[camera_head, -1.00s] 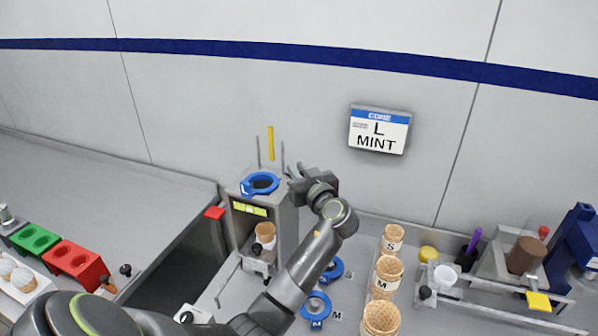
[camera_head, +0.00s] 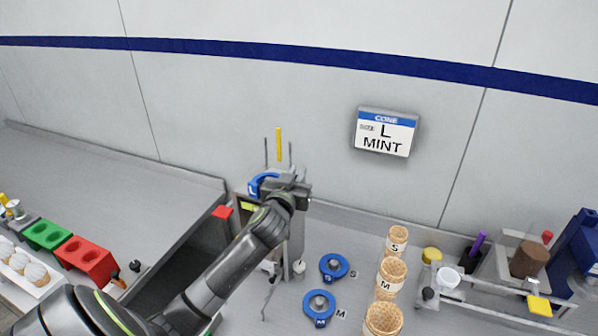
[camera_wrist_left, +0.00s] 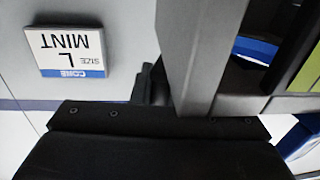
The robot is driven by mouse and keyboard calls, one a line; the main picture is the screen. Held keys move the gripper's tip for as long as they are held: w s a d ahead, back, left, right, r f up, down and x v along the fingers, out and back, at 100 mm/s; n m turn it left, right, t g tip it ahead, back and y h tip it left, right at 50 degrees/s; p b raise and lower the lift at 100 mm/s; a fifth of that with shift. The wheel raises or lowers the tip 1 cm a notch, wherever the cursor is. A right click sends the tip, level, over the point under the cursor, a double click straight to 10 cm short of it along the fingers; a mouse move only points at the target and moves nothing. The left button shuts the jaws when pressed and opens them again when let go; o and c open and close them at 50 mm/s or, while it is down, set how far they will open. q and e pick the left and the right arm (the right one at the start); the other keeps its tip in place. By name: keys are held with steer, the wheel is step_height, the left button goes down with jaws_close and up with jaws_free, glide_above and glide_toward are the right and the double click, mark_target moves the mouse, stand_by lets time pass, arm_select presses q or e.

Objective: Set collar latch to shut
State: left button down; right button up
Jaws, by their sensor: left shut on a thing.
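The cone machine (camera_head: 297,232) stands at the counter's back, partly covered by my left arm. A blue collar (camera_head: 260,183) marked L sits on its top; part of the blue ring (camera_wrist_left: 255,50) also shows in the wrist view. My left gripper (camera_head: 288,184) is at the collar's right side and shut on a small part there, which I take to be the collar latch. The latch itself is hidden, and its position cannot be read. In the wrist view a dark fingertip (camera_wrist_left: 152,86) is beside the machine's grey wall (camera_wrist_left: 195,60). My right gripper is not in view.
Two blue rings (camera_head: 334,266) (camera_head: 320,306) lie right of the machine. Waffle cones (camera_head: 391,273) stand in a row farther right. A wall sign (camera_head: 385,132) reads L MINT. Red (camera_head: 84,257) and green (camera_head: 43,234) holders are at the left.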

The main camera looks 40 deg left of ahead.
arm_select(q)
steer(key=shift+s+a+r+m+t+h, duration=0.1)
steer(key=shift+m+t+h, duration=0.2)
steer(key=shift+m+h, duration=0.45)
steer(key=c, duration=1.4)
jaws_free()
steer(key=shift+c, duration=0.2)
steer(key=shift+o, duration=0.2)
steer(key=shift+n, duration=0.25)
steer(key=shift+s, duration=0.25)
steer(key=b+v, duration=0.4)
steer(key=v, duration=1.2)
steer(key=shift+s, duration=0.4)
